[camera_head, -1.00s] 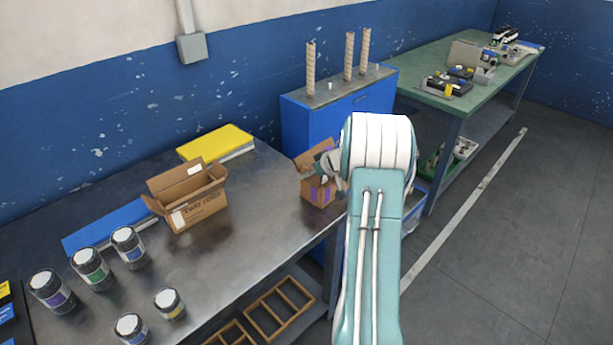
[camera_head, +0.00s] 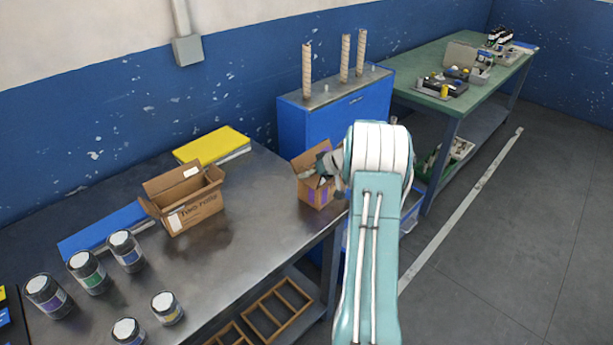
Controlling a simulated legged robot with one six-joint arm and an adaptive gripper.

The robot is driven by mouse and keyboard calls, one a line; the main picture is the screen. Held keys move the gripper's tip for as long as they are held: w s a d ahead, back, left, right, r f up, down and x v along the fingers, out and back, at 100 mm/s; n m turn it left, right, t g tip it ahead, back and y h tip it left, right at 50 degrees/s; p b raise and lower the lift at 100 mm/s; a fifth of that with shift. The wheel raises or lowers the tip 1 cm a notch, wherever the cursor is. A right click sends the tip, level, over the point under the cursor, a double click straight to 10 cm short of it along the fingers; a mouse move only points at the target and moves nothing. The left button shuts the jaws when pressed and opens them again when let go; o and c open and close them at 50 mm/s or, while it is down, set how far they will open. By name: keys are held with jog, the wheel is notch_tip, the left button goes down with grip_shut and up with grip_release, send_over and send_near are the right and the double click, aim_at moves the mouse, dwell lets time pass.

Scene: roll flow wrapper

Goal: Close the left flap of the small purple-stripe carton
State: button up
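The small purple-stripe carton (camera_head: 315,195) stands near the right end of the metal table (camera_head: 255,215). A brown flap (camera_head: 303,163) stands up at its upper left. My gripper (camera_head: 318,174) is at the carton's top opening, just right of that flap. My arm hides the carton's right side and much of the gripper, so I cannot tell if the fingers are open or touching a flap.
A larger open carton (camera_head: 190,212) with raised flaps stands left on the table. Several lidded jars (camera_head: 126,250) stand at front left. A yellow binder-like block (camera_head: 210,144) lies behind. A blue cabinet (camera_head: 300,128) with upright rolls stands behind the small carton.

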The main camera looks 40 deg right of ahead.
jog(key=o, duration=0.4)
jog(key=v, duration=1.2)
jog(key=shift+d+f, duration=0.1)
jog(key=shift+f, duration=0.05)
